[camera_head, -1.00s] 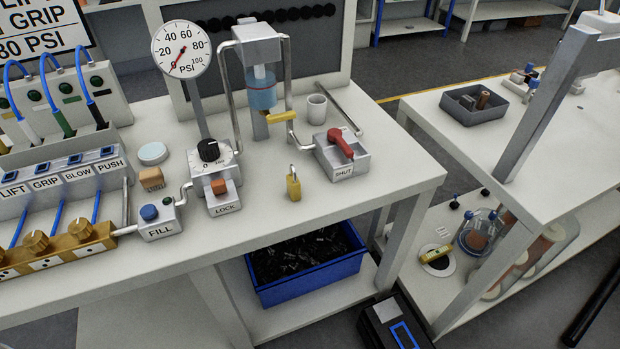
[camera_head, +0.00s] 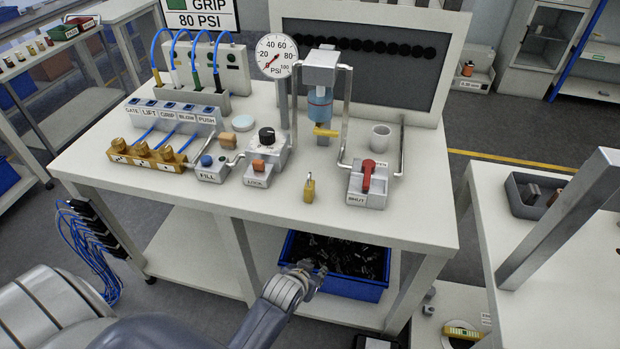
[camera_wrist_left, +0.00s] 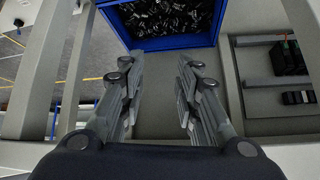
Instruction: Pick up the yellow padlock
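The yellow padlock (camera_head: 309,189) stands upright near the front edge of the white workbench, between the LOCK block and the SHUT valve block. Nothing touches it. My left gripper (camera_head: 318,270) is low in front of the bench, below and nearer than the padlock, against the view of the blue bin. In the left wrist view my left gripper (camera_wrist_left: 158,98) has its two fingers well apart with nothing between them. The padlock is not seen in the left wrist view. My right gripper is not in view.
The white workbench (camera_head: 400,228) has its front edge between my left gripper and the padlock. The LOCK block (camera_head: 258,176) and SHUT valve block (camera_head: 368,186) flank the padlock. A blue bin (camera_head: 358,289) of dark parts sits below. A second table (camera_head: 485,215) stands right.

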